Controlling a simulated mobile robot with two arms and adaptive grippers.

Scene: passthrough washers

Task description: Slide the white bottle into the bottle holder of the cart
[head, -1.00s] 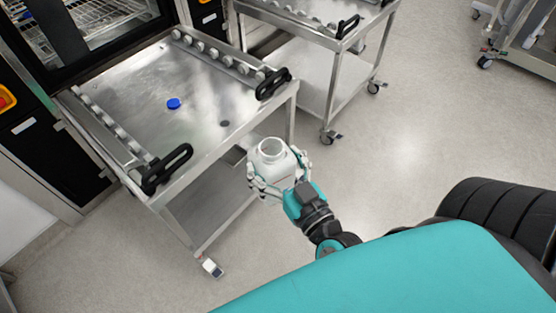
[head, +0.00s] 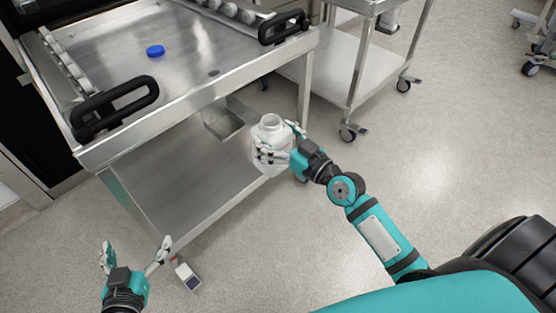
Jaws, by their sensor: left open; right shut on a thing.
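The white bottle (head: 268,128) is upright with its open mouth facing up. My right gripper (head: 279,146) is shut around its side, and its fingers cover part of the bottle. The bottle is in the air beside the near cart (head: 195,95), in front of its right part. The bottle holder (head: 224,121), a small metal bracket, hangs under the cart top, to the left of the bottle and apart from it. My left gripper (head: 136,252) is open and empty at the lower left, in front of the cart.
A blue cap (head: 155,51) lies on the near cart's top. Black handles (head: 115,105) stick up at its front corners, with roller rails behind them. A second cart (head: 350,75) stands to the right.

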